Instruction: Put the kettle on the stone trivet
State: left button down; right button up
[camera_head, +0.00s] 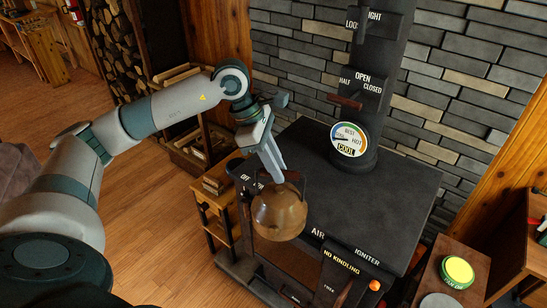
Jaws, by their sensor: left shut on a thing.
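A round copper-brown kettle (279,214) hangs upright from my left gripper (277,168). The gripper's fingers point down and are shut on the dark handle at the kettle's top. In the picture the kettle overlaps the front left edge of the dark stove top (345,190); I cannot tell whether it touches the stove. I cannot make out a stone trivet in this view. My right gripper is not in view.
A stovepipe with a round dial (349,140) and lever plates rises at the back of the stove. Labelled controls (345,272) line its front. A wooden box with a green-yellow button (457,271) is at right. Firewood racks stand at left. Most of the stove top is clear.

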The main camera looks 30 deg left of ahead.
pick_arm(q)
jog(key=m, duration=0.1)
jog(key=d+m+g, duration=0.1)
jog(key=shift+s+d+f+m, duration=0.15)
jog(key=shift+s+m, duration=0.15)
jog(key=shift+s, duration=0.05)
jog(key=s+d+f+m+g+y, duration=0.2)
jog(key=s+d+m+g, duration=0.15)
jog(key=m, duration=0.65)
jog(key=s+d+f+m+g+y, duration=0.2)
jog(key=s+d+m, duration=0.25)
jog(key=m, duration=0.55)
jog(key=shift+w+d+f+b, duration=0.15)
jog(key=shift+f+b, duration=0.7)
jog(key=shift+w+d+f+b, duration=0.1)
jog(key=shift+w+f+b, duration=0.05)
jog(key=shift+f+b, duration=0.7)
jog(key=shift+w+d+f+b, duration=0.15)
jog(key=shift+f+b, duration=0.65)
jog(key=shift+b, duration=0.05)
jog(key=shift+r, duration=0.15)
